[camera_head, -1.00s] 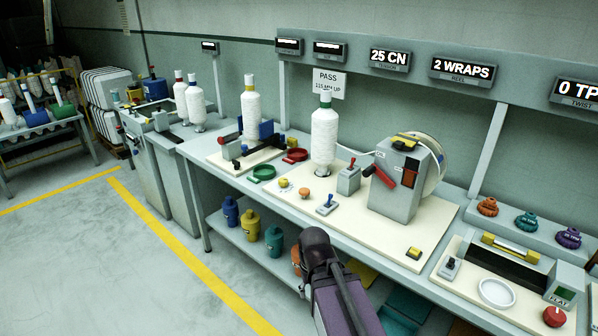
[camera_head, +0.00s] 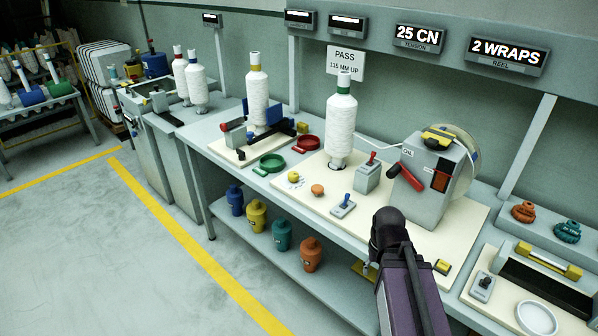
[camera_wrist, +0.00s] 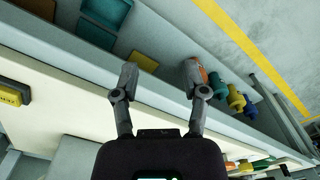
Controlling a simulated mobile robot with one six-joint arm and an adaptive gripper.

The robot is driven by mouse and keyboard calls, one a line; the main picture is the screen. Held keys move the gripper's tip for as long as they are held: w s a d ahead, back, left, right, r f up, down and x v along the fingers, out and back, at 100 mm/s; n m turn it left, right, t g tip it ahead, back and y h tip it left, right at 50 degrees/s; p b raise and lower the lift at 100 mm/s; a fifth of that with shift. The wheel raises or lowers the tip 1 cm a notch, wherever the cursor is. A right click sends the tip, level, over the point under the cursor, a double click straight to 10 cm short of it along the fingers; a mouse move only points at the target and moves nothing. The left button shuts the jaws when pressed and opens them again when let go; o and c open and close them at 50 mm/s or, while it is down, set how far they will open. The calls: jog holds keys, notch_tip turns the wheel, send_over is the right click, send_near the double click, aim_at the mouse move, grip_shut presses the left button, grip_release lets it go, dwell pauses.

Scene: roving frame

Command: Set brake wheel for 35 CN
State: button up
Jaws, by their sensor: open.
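The tension display (camera_head: 418,38) reads 25 CN. On the cream board (camera_head: 458,216) below it stand a white cone of yarn (camera_head: 341,130), a grey switch box with a red lever (camera_head: 367,178) and a grey reel machine (camera_head: 424,185) with a red handle. A small orange knob (camera_head: 317,190) and a yellow knob (camera_head: 293,177) sit near the board's front; I cannot tell which is the brake wheel. My gripper (camera_wrist: 160,75) is open and empty, its fingers apart over the bench's front edge. In the head view my arm mostly hides it.
Several bottles, such as an orange one (camera_head: 312,254) and a blue one (camera_head: 235,200), stand on the lower shelf (camera_head: 300,280). A blue toggle switch (camera_head: 342,206) is near the bench edge. The floor (camera_head: 110,260) in front is clear, with a yellow line.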

jog(key=shift+w+d, duration=0.1)
jog(key=shift+d, duration=0.1)
jog(key=o, duration=0.5)
jog(key=shift+w, duration=0.1)
jog(key=shift+o, duration=0.2)
jog(key=w+a+r+n+p, duration=0.2)
jog(key=w+a+r+p, duration=0.1)
jog(key=w, duration=0.6)
jog(key=w+a+r+n+t+y+p, duration=0.1)
jog(key=w+a, duration=0.4)
jog(key=w, duration=0.5)
notch_tip(320, 180, up, 3)
jog(key=shift+w+a+f+n+p, duration=0.15)
jog(key=shift+w+n+p, duration=0.15)
jog(key=shift+n+p, duration=0.7)
jog(key=n+t+y+p, duration=0.2)
jog(key=n+p, duration=0.3)
jog(key=p, duration=0.1)
send_near(293, 174)
jog(key=v, duration=0.4)
jog(key=shift+d, duration=0.25)
jog(key=shift+f, duration=0.2)
jog(key=b+x, duration=1.2)
jog(key=x, duration=0.1)
jog(key=shift+w+a+f+b, duration=0.1)
jog(key=shift+a+f+b, duration=0.05)
jog(key=shift+a+b, duration=0.2)
jog(key=c, duration=1.1)
